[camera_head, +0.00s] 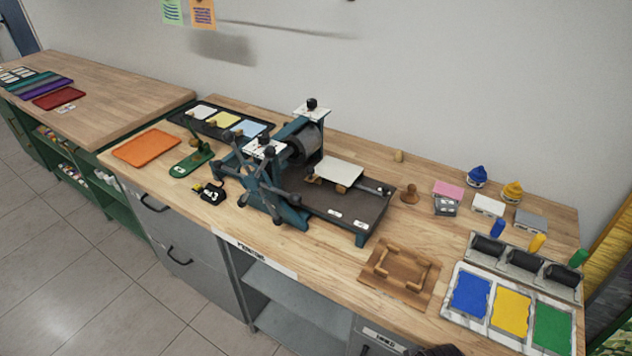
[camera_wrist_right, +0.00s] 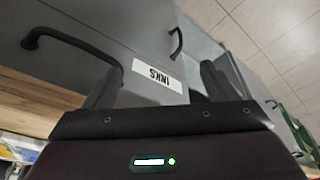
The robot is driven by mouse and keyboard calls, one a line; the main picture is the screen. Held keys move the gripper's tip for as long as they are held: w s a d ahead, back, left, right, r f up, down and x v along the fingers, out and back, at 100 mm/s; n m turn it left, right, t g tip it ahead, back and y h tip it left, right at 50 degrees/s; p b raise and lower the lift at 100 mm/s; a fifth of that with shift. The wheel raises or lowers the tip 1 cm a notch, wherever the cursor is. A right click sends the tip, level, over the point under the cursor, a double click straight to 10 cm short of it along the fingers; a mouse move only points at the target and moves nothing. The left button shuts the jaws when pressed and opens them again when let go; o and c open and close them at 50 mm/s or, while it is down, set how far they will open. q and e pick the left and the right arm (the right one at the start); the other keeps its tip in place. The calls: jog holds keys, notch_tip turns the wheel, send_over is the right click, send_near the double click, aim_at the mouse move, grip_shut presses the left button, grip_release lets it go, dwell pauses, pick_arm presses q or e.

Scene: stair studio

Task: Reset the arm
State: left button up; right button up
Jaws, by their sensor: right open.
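My right gripper (camera_wrist_right: 158,82) is open and empty in the right wrist view, its two dark fingers wide apart. Between and beyond them is the grey drawer front with the white INKS label (camera_wrist_right: 158,74). A dark piece at the bottom edge of the head view is probably part of my right arm, below the bench's front edge. My left arm and gripper are not in view. The printing press (camera_head: 290,165) stands on the wooden bench (camera_head: 400,225), with a pale plate (camera_head: 338,171) on its bed.
A black drawer handle (camera_wrist_right: 72,45) is close to the left finger in the wrist view. In the head view, an ink tray (camera_head: 452,312) with blue, yellow and green pads, rollers (camera_head: 522,265) and a wooden frame (camera_head: 372,275) occupy the bench's right. An orange sheet (camera_head: 146,147) lies left.

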notch_tip(320, 180, down, 17)
jog(key=s+b, duration=0.2)
jog(key=s, duration=0.1)
jog(key=s+d+f+g+b, duration=0.1)
jog(key=s+d+f+b, duration=0.1)
jog(key=s+f, duration=0.8)
jog(key=s+d+f+g+b, duration=0.1)
jog(key=s+d+f+b, duration=0.1)
jog(key=s+f, duration=0.8)
notch_tip(320, 180, down, 6)
jog(key=shift+s+f+b, duration=0.1)
jog(key=shift+s+b, duration=0.15)
jog(key=shift+b, duration=0.45)
